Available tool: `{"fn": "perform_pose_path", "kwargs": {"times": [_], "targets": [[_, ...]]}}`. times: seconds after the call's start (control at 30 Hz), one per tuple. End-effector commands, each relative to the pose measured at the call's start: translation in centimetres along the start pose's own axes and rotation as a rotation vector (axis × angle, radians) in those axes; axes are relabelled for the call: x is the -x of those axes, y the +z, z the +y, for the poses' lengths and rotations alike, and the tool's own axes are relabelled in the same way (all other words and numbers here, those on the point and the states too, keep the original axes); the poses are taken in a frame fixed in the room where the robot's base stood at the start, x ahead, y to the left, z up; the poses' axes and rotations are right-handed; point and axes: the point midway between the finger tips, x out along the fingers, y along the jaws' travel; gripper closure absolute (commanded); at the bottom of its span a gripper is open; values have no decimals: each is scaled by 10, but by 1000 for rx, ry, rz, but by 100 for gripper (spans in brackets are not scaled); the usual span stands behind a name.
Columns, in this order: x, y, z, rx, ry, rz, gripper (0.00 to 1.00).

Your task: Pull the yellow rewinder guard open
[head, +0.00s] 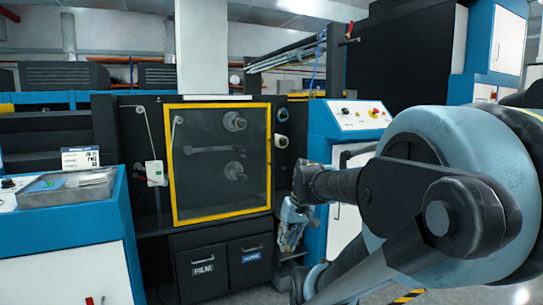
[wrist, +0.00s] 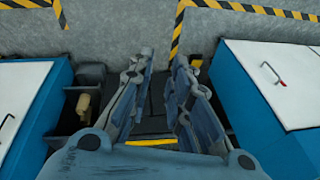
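The yellow rewinder guard (head: 222,218) is a yellow frame around a clear panel. It stands upright across the front of the dark machine in the head view and looks flat against it. Rollers show through the panel. My gripper (head: 288,243) hangs to the right of the guard's lower right corner, pointing down, apart from the frame in the picture. In the wrist view my gripper (wrist: 164,58) has its two fingers apart with nothing held between them. A short yellow strip (wrist: 150,142) shows between the fingers; I cannot tell whether it is part of the guard.
A blue and white cabinet with a control panel (head: 358,115) stands right of the guard. Dark bins (head: 208,268) sit below it. A blue console (head: 65,220) is at left. The wrist view shows grey floor (wrist: 110,30) with striped tape (wrist: 250,10) between blue cabinets.

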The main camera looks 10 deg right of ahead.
Motion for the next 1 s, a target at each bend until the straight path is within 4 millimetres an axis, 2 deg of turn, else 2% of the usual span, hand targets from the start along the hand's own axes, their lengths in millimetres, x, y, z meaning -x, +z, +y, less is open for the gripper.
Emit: {"fn": "perform_pose_path", "kwargs": {"times": [0.03,0.23,0.53,0.77,1.0], "targets": [[6,-18,-3,15,-31,11,82],[26,-84,-14,90,-156,71,82],[49,-188,-14,204,-320,204,82],[63,-269,1,290,-422,337,82],[73,-350,32,373,-501,504,82]]}}
